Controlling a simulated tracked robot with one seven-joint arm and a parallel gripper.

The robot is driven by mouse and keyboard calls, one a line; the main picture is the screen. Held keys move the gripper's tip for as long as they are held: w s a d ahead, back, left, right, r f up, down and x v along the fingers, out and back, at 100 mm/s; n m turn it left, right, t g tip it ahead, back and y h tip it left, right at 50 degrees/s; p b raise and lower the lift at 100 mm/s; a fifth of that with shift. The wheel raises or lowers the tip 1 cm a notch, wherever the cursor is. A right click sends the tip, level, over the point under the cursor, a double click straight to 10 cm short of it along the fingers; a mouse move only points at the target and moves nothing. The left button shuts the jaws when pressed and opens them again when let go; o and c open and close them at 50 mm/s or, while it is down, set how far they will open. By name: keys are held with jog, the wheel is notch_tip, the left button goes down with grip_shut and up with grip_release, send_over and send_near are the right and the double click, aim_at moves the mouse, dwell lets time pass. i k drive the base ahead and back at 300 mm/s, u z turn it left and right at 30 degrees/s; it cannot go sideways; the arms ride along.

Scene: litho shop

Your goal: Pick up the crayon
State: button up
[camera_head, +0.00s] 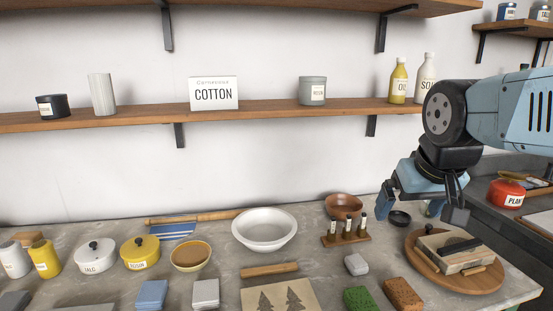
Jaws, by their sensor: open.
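My gripper (422,212) is open and empty at the right, above the back of the counter, with its fingers pointing down. A short dark stick (460,245), which may be the crayon, lies on a pale block (443,259) on a round wooden board (428,284). The gripper is above and behind it, apart from it. A small wooden stand (345,240) left of the gripper holds three upright dark pieces with pale tops (347,227). I cannot tell for certain which thing is the crayon.
A small black dish (400,219) sits below the gripper. A wooden shelf (260,110) runs behind.

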aim_at(348, 219)
jog(key=z, duration=0.05)
jog(key=k, duration=0.5)
jog(key=z, duration=0.55)
jog(key=k, duration=0.7)
jog(key=u, duration=1.15)
jog(key=i, duration=1)
jog(key=z, duration=0.05)
